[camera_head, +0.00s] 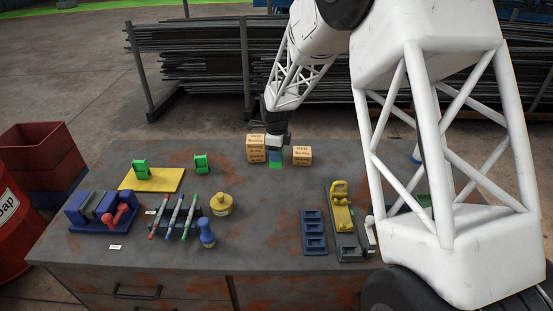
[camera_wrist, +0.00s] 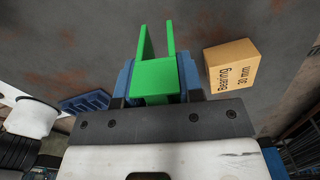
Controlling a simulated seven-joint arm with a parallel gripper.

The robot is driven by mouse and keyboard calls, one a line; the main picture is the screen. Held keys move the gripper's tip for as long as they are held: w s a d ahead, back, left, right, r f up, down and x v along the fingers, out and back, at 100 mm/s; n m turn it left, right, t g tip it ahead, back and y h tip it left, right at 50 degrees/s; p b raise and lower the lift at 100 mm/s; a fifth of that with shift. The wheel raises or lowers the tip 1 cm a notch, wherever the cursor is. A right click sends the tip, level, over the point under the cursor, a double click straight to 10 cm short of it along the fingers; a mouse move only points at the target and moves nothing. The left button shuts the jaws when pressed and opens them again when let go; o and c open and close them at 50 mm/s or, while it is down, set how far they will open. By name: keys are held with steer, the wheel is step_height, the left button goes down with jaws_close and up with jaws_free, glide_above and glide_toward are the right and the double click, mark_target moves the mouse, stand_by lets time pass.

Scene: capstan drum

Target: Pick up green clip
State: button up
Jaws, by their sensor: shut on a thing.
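A green clip (camera_wrist: 156,78) with two prongs is between the blue fingers of my gripper (camera_wrist: 158,85) in the wrist view. The fingers press on both its sides and are shut on it. In the head view my gripper (camera_head: 276,158) points down at the back middle of the table, between the boxes, with the green clip (camera_head: 276,165) at its tip. I cannot tell whether the clip touches the table. Another green clip (camera_head: 201,163) stands alone to the left, and one more (camera_head: 140,168) stands on a yellow plate (camera_head: 158,181).
Bearing boxes (camera_head: 302,155) stand close on both sides of my gripper. In front are a yellow knob (camera_head: 221,204), a blue stamp-like piece (camera_head: 207,236), a rack of pens (camera_head: 175,220), a blue vise (camera_head: 95,213) and a blue slotted tray (camera_head: 314,233). The table middle is clear.

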steer(key=s+d, duration=0.1)
steer(key=s, duration=0.6)
steer(key=s+d+r, duration=0.1)
steer(key=s+d, duration=0.1)
steer(key=s, duration=0.6)
steer(key=shift+s+d+r, duration=0.15)
steer(key=shift+s+d, duration=0.15)
stand_by(0.5)
steer(key=w+a+r, duration=0.1)
steer(key=w+a, duration=0.2)
steer(key=a, duration=0.4)
steer(key=w+a+r+n, duration=0.1)
steer(key=w+a, duration=0.2)
steer(key=a, duration=0.4)
steer(key=w+a+r, duration=0.2)
steer(key=w+a, duration=0.2)
steer(key=a, duration=0.3)
steer(key=a+r+n, duration=0.1)
steer(key=a+r, duration=0.1)
steer(key=a, duration=2.3)
steer(key=shift+w+a+n, duration=0.25)
steer(key=shift+w+n, duration=0.05)
steer(key=shift+w, duration=0.05)
steer(key=shift+f, duration=2.4)
